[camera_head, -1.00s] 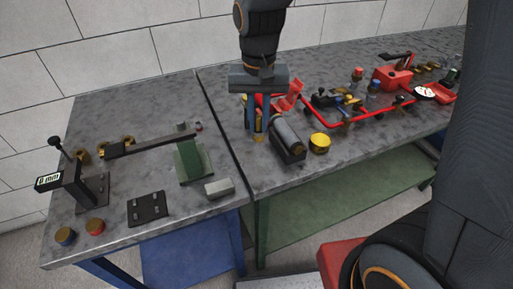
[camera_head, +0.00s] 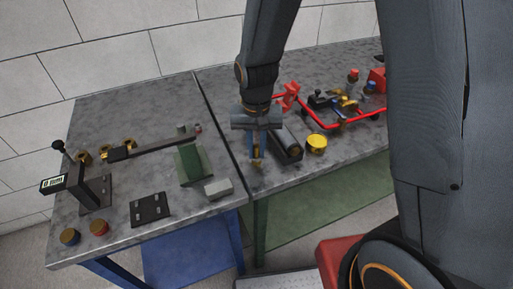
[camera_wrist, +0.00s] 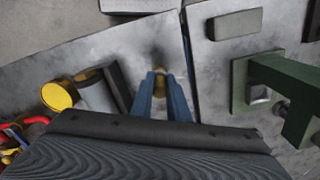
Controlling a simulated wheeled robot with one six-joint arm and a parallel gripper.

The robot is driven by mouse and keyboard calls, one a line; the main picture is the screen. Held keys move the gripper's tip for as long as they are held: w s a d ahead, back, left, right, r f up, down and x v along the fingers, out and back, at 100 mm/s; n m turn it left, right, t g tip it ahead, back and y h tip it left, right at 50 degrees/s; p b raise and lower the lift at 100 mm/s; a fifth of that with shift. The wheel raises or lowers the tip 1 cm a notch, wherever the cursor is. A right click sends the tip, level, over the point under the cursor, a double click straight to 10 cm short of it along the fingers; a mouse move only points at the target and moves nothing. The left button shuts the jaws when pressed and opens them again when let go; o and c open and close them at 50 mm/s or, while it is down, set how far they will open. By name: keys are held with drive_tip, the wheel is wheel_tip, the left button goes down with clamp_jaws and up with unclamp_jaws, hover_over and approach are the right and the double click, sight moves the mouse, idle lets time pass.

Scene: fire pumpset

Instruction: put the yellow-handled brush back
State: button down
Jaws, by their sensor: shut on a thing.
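My gripper (camera_head: 257,157) is shut on the yellow-handled brush (camera_head: 257,152), over the near-left part of the right bench, close to the seam between the benches. In the wrist view, the yellow of the brush (camera_wrist: 160,84) shows between the two blue fingers. A small brownish end shows below the fingertips in the head view. The fingers hide most of the brush. I cannot tell whether its lower end touches the bench top. A dark box holding a grey cylinder (camera_head: 288,141) stands just right of my gripper.
A green bracket (camera_head: 192,166) and a grey block (camera_head: 218,188) are on the left bench. A red-framed assembly (camera_head: 345,121) lies behind right. My arm covers the bench's right end.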

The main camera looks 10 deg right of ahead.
sight(256, 146)
drive_tip(key=c, duration=1.7)
unclamp_jaws()
drive_tip(key=shift+f, duration=0.1)
wheel_tip(256, 146, up, 12)
drive_tip(key=b, duration=0.3)
drive_tip(key=shift+n+t, duration=0.6)
drive_tip(key=shift+t, duration=0.2)
drive_tip(key=s+d+f, duration=0.1)
drive_tip(key=s+d, duration=0.1)
drive_tip(key=d, duration=0.2)
drive_tip(key=s+d+f, duration=0.2)
drive_tip(key=d, duration=0.2)
drive_tip(key=s+d+f, duration=0.1)
drive_tip(key=s+d, duration=0.2)
drive_tip(key=d, duration=0.1)
drive_tip(key=shift+s+d+f, duration=0.1)
drive_tip(key=shift+d+f, duration=0.15)
drive_tip(key=shift+d, duration=0.1)
drive_tip(key=shift+f, duration=0.4)
